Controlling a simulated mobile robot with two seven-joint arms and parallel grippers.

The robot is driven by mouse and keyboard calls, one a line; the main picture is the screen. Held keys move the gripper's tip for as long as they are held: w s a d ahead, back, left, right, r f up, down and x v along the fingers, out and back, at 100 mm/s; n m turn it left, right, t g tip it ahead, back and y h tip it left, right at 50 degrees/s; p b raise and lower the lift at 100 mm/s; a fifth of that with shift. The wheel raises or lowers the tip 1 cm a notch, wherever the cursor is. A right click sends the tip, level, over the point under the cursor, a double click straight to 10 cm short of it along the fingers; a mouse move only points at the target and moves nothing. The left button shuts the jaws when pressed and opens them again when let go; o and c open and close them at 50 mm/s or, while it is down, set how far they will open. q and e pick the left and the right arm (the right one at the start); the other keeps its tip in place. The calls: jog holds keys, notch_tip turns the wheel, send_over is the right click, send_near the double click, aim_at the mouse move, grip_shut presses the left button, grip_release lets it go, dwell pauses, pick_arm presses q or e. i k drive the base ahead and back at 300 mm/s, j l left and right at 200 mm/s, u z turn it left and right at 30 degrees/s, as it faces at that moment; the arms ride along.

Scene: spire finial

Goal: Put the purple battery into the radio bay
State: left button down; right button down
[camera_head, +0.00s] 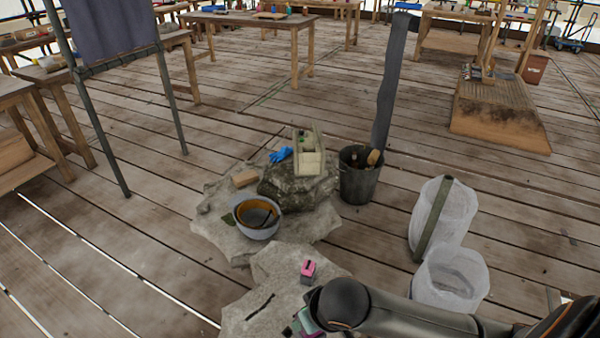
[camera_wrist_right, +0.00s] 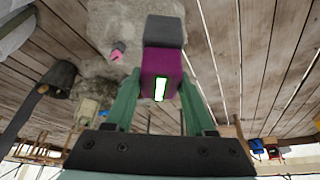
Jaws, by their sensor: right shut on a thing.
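The purple battery (camera_wrist_right: 160,72), a purple block with a grey end and a lit white-green panel, sits between the green fingers of my right gripper (camera_wrist_right: 158,80) in the right wrist view. The gripper is shut on it. In the head view this gripper (camera_head: 303,322) is at the bottom centre, above the front stone slab, partly hidden by my arm. A small pink block (camera_head: 309,268) with a dark mark lies on that slab, just beyond the gripper; it also shows in the wrist view (camera_wrist_right: 117,51). I cannot make out a radio bay for certain. My left gripper is not in view.
Behind the slab are a grey bowl (camera_head: 258,231), a beige open box (camera_head: 309,165) on a rock, blue gloves (camera_head: 281,155) and a dark bucket (camera_head: 356,186). Pale translucent sacks (camera_head: 451,279) stand at right. Plank floor (camera_head: 120,255) at left is clear.

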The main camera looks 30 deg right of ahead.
aim_at(309, 155)
jog(key=k+j+z, duration=0.1)
jog(key=j+z, duration=0.35)
jog(key=j, duration=0.25)
jog(key=j+z, duration=0.85)
jog(key=j, duration=0.15)
jog(key=i+j+z, duration=0.1)
jog(key=j+z, duration=0.2)
jog(key=j, duration=0.15)
jog(key=j+z, duration=0.3)
jog(key=j, duration=0.45)
jog(key=j+z, duration=0.3)
jog(key=j, duration=0.45)
jog(key=j+z, duration=0.25)
jog(key=j, duration=0.5)
jog(key=j+z, duration=0.25)
jog(key=j, duration=0.55)
jog(key=k+j+z, duration=0.1)
jog(key=j+z, duration=0.2)
jog(key=j, duration=0.45)
